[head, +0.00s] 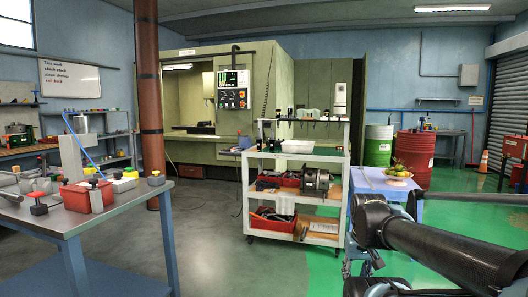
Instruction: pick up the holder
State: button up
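The holder cannot be singled out with certainty. Several small dark upright pieces that may be tool holders stand along the top of the white tooling cart (297,157), near the middle of the head view. Similar small pieces with coloured tops, including a dark block with a red top (38,203), stand on the workbench (125,212) at the left. My black arm reaches in from the right, in front of the cart's right side. I cannot make out my gripper or its fingers, and nothing is seen held.
The cart also bears a white bin (298,147), a motor-like machine (317,182) and red bins (272,222). A blue table (372,183) with a fruit bowl (398,173) stands beside it. A brown post (149,90) rises behind the workbench. Floor between workbench and cart is clear.

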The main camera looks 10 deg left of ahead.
aim_at(259, 141)
jog(key=k, duration=0.75)
jog(key=u, duration=0.5)
jog(key=i, duration=0.85)
jog(key=u, duration=0.55)
jog(key=i, duration=1.4)
jog(key=z, duration=0.65)
jog(key=i, duration=0.55)
jog(key=z, duration=0.25)
